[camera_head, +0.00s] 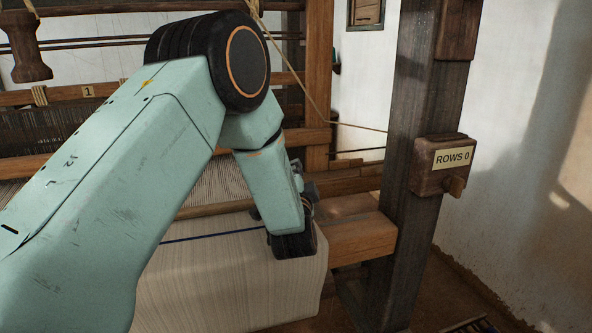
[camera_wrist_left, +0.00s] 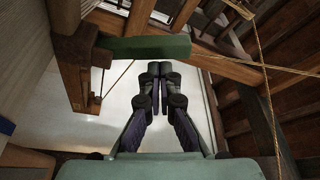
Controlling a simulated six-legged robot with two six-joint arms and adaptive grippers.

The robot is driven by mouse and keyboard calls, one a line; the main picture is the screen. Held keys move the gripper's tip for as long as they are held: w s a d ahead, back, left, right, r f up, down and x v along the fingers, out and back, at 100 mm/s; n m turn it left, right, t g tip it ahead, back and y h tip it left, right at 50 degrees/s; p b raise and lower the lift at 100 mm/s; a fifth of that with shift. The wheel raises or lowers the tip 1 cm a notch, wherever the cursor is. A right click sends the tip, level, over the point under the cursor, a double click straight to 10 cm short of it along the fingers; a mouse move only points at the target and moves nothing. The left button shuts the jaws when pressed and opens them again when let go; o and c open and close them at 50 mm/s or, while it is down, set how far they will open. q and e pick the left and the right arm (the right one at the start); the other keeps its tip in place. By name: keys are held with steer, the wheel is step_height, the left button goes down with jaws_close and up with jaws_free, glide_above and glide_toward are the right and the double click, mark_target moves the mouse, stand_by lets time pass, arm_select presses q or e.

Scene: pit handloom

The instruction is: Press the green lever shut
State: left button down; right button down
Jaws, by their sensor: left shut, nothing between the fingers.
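The green lever (camera_wrist_left: 145,47) shows in the left wrist view as a green bar lying across the picture, its left end at a wooden post. My left gripper (camera_wrist_left: 159,72) is shut and empty, with its fingertips just below the lever in that picture. I cannot tell whether they touch it. In the head view my left arm reaches over the loom from the left and bends down. Its wrist hides most of the gripper there, and I cannot make out the lever. My right gripper is not in view.
Striped cloth (camera_head: 225,270) hangs over the loom's front beam (camera_head: 360,238). A rope (camera_wrist_left: 262,70) runs along the right in the wrist view.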

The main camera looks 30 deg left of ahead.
arm_select(q)
steer(key=n+b, duration=0.1)
steer(key=s+a+f+n+y+b, duration=0.1)
steer(key=n, duration=0.1)
steer(key=shift+s+a, duration=0.1)
steer(key=shift+a, duration=0.05)
steer(key=shift+s+a+n, duration=0.15)
steer(key=shift+s+n, duration=0.05)
steer(key=shift+n, duration=0.1)
steer(key=shift+s, duration=0.15)
stand_by(0.3)
stand_by(0.5)
steer(key=shift+r, duration=0.1)
